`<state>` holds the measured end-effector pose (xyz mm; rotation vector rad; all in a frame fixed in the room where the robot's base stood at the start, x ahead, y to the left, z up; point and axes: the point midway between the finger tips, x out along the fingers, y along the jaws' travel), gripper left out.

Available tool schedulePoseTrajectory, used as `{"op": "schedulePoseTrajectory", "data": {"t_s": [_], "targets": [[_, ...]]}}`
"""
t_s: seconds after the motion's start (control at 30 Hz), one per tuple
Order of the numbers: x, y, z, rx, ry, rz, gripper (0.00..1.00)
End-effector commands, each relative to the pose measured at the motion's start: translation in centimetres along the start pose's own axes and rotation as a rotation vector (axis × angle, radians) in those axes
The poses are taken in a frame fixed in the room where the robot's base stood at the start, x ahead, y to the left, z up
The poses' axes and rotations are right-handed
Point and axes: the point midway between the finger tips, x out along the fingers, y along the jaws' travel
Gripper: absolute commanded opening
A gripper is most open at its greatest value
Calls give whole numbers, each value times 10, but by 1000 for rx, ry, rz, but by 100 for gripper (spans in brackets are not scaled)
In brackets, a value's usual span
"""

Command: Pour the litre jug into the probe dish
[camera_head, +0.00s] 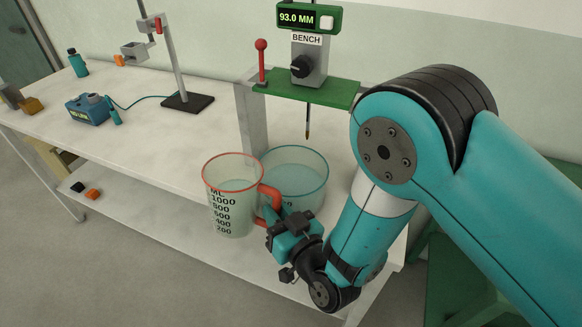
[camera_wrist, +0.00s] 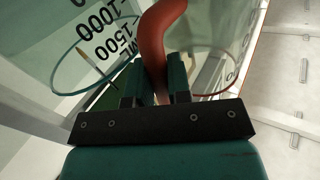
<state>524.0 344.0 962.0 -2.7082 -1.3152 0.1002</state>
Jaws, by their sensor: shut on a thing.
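The litre jug (camera_head: 229,205) is clear with a red rim, a red handle and black volume marks. It looks upright in the head view, just left of the probe dish. My gripper (camera_head: 274,222) is shut on the jug's red handle, which also shows between the fingers in the wrist view (camera_wrist: 162,45). The probe dish (camera_head: 300,190) is a clear round vessel with a teal rim and a pale blue content. The jug overlaps its left side in the picture; I cannot tell whether they touch. How much the jug holds is unclear.
A thin probe (camera_head: 308,122) hangs above the dish from a green bench stand (camera_head: 315,92) whose display reads 93.0 MM. A red-knobbed lever (camera_head: 261,60) stands beside it. A retort stand (camera_head: 187,102) and a blue meter (camera_head: 88,109) are farther left.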

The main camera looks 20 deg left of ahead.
Motion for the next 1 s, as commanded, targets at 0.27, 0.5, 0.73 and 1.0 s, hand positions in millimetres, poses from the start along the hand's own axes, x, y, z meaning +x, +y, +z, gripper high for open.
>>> {"op": "schedulePoseTrajectory", "data": {"t_s": [0.27, 0.5, 0.73, 1.0], "targets": [[0, 4, -10, 138, -7, 1, 0], [1, 7, -19, 258, -14, 2, 0], [2, 9, -27, 373, -23, 2, 0], [2, 13, -35, 477, -32, 2, 0]]}}
